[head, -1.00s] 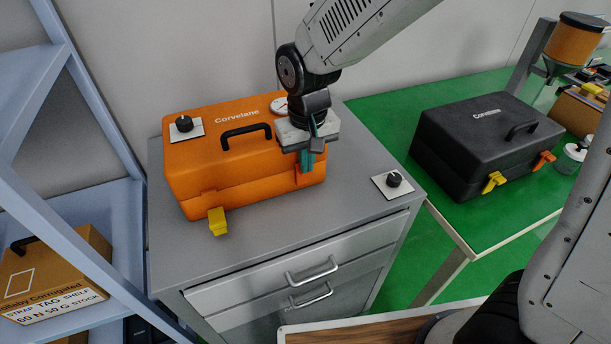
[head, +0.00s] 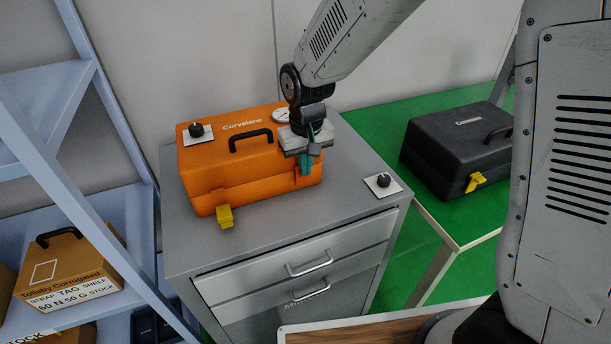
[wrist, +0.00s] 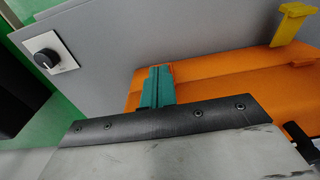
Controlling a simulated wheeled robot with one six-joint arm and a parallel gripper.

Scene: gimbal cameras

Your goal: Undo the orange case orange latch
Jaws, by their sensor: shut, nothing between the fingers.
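The orange case (head: 215,165) stands shut on a grey drawer cabinet, its black handle on top. Its yellow latch (head: 225,216) sticks out at the front left; it also shows in the wrist view (wrist: 291,22). The orange latch (head: 303,179) is at the front right, mostly hidden behind my gripper; only a sliver of it (wrist: 171,67) may show at the fingertips in the wrist view. My gripper (head: 305,168) has teal fingers, shut and empty, pointing down at the case's front right. I cannot tell whether they touch the latch.
A knob on a white plate (head: 382,184) sits on the cabinet (head: 340,205) right of the case. A black case (head: 455,150) stands on the green table (head: 380,120). A blue shelf (head: 110,205) with a cardboard box (head: 70,270) is at left. The cabinet top before the case is clear.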

